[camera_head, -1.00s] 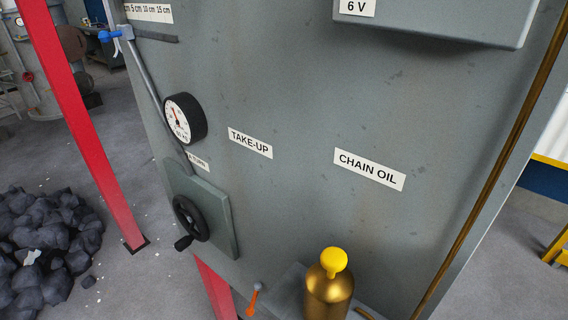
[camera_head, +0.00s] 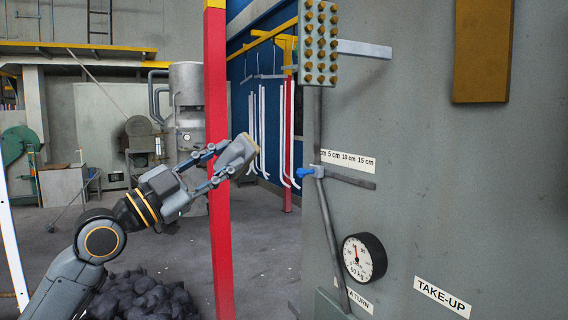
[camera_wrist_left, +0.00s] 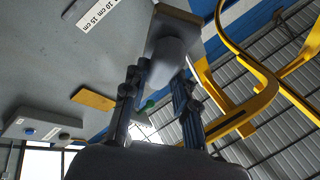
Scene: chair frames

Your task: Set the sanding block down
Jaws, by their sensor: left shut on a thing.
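My left gripper (camera_head: 212,165) reaches in from the left in the head view. In the left wrist view the block (camera_wrist_left: 172,58) shows as a rounded grey grip on a flat base, between the two fingers of the gripper (camera_wrist_left: 158,90). No surface touches the block from below. My right gripper is not in view.
A red post (camera_head: 217,250) stands right behind the gripper. A grey panel (camera_head: 430,180) fills the right, with a dial gauge (camera_head: 364,257), a blue-handled lever (camera_head: 306,172) and a stud plate (camera_head: 319,42). Black coal (camera_head: 140,295) lies on the floor below my arm.

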